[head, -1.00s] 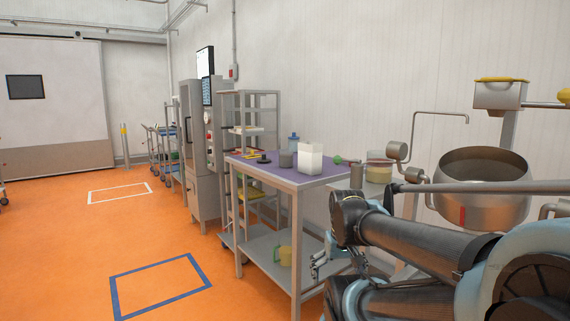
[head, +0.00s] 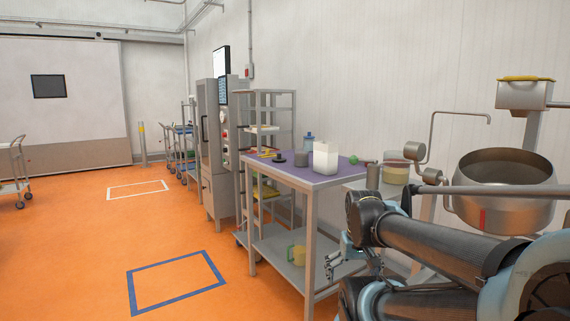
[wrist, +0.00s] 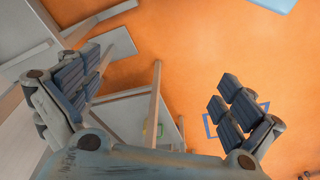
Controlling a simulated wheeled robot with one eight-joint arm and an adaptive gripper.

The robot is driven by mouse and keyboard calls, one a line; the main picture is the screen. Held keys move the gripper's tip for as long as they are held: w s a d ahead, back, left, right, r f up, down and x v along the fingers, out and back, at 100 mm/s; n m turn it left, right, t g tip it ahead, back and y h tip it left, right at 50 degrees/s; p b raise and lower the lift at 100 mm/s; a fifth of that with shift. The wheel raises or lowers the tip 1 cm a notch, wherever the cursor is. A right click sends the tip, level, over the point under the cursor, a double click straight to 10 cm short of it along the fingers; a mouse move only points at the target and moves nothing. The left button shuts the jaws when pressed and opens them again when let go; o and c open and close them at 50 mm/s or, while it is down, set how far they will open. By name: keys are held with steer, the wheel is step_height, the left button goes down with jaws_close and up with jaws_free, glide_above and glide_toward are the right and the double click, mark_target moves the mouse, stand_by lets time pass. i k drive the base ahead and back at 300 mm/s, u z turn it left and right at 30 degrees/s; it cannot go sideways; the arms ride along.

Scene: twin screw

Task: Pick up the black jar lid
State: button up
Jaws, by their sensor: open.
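A small flat black piece, which looks like the black jar lid (head: 279,158), lies near the left side of the purple tabletop (head: 312,176) in the head view. It is too small there to make out details. A grey jar-like cylinder (head: 301,158) stands just right of it. My gripper (head: 350,264) is low in front of the table, well apart from the lid and partly hidden by my arm. In the wrist view my gripper (wrist: 163,98) is open and empty, with its fingers wide apart over the floor. The lid does not show in that view.
A white container (head: 326,159), a blue-capped bottle (head: 309,142) and a green round item (head: 353,160) share the tabletop. A yellow-green jug (head: 298,254) stands on the lower shelf. A large metal bowl (head: 504,205) is at right. The orange floor (head: 95,235) at left is open.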

mark_target(279, 159)
steer(key=k, duration=1.05)
steer(key=u, duration=0.65)
steer(key=i, duration=2.3)
steer(key=z, duration=0.6)
